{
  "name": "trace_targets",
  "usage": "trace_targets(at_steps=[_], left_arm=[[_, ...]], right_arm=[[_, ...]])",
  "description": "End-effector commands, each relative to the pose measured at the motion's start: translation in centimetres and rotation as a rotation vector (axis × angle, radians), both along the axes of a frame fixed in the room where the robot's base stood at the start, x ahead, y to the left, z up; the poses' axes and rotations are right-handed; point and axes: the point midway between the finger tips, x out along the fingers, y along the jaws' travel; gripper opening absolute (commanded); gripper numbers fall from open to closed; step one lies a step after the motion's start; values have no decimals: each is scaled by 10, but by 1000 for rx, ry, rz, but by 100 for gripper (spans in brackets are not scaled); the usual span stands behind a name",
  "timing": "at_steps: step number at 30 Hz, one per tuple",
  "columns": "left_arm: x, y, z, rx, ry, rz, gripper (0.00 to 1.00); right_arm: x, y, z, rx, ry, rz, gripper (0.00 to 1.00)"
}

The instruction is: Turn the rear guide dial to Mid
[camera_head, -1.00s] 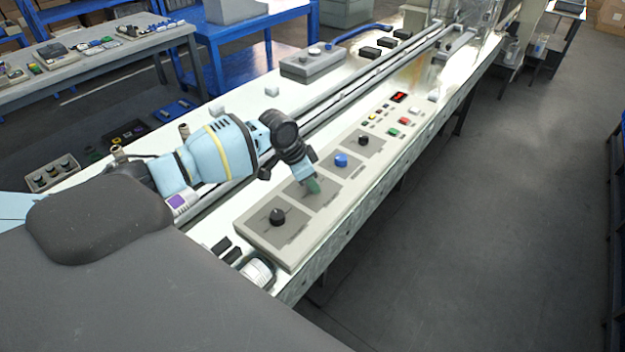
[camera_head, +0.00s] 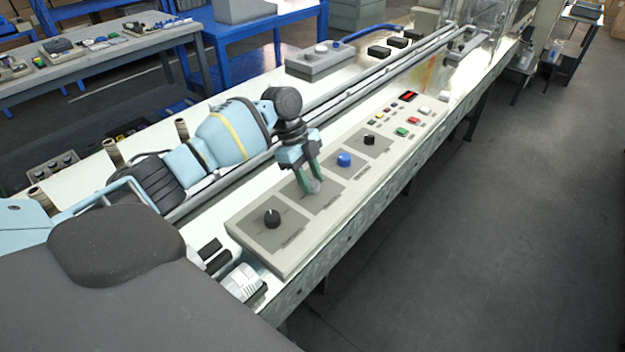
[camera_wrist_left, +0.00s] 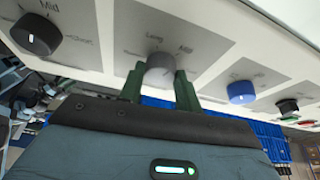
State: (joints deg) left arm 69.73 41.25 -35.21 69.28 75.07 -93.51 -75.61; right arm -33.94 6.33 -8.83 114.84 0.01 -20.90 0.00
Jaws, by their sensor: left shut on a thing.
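A grey dial (camera_head: 315,186) sits on the second panel from the near end of the control console. My left gripper (camera_head: 309,184) reaches down to it from above, its green fingers on either side of it. In the left wrist view the left gripper (camera_wrist_left: 160,80) is shut on the grey dial (camera_wrist_left: 160,66). The dial's pointer is hard to read, and I cannot make out a name for this dial. My right gripper is in neither view.
A black dial (camera_head: 272,218) stands on the nearest panel, with "Mid" beside it in the wrist view. A blue dial (camera_head: 344,159) and another black dial (camera_head: 369,140) stand farther along. Coloured buttons (camera_head: 402,132) lie beyond. Rails (camera_head: 352,82) run behind the console.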

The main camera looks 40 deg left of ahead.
Motion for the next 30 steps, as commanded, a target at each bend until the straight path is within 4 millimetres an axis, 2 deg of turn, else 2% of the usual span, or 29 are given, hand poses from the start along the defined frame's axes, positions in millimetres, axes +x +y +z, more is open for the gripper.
trace_targets(at_steps=[12, 30], left_arm=[[1, -1, -3, 2, 3, -210, 11], [1, 0, -2, 2, 4, -245, 11]], right_arm=[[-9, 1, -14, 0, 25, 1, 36], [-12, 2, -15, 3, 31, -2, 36]])
